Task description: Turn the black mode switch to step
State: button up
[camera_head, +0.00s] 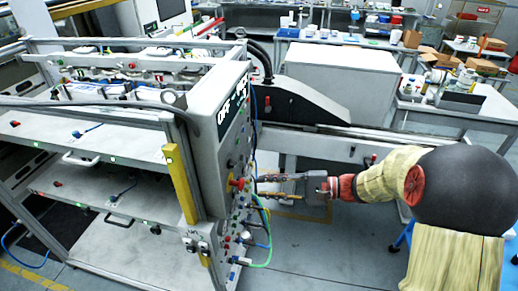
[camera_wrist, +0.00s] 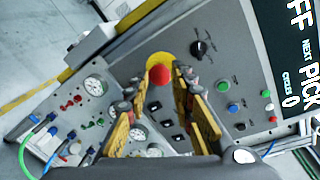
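The black mode switch (camera_wrist: 202,48) is a dark rotary knob on the grey control panel (camera_wrist: 232,60), above and right of the red button on a yellow disc (camera_wrist: 160,74) in the wrist view. I cannot read its position labels. In the head view my gripper (camera_head: 262,187) is beside the panel (camera_head: 210,165), near the red and yellow button. In the wrist view my gripper (camera_wrist: 163,84) is open, its two yellow-padded fingers spread with nothing between them. The fingertips point toward the red button, apart from the switch. The switch is too small to make out in the head view.
Green, blue, white and red buttons (camera_wrist: 233,108) lie right of the fingers. Gauges (camera_wrist: 95,86) and blue and green hoses (camera_wrist: 40,130) are at left. A dark display (camera_wrist: 295,55) shows large white letters. Open floor (camera_head: 310,235) lies right of the panel in the head view.

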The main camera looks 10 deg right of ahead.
jog(key=t+y, duration=0.1)
send_near(232, 165)
jog(key=w+d+f, duration=0.1)
jog(key=w+f, duration=0.1)
jog(key=shift+n+y, duration=0.3)
jog(key=shift+n, duration=0.2)
jog(key=x, duration=0.7)
jog(key=shift+s+a+r, duration=0.25)
jog(key=shift+a, duration=0.2)
grip_shut()
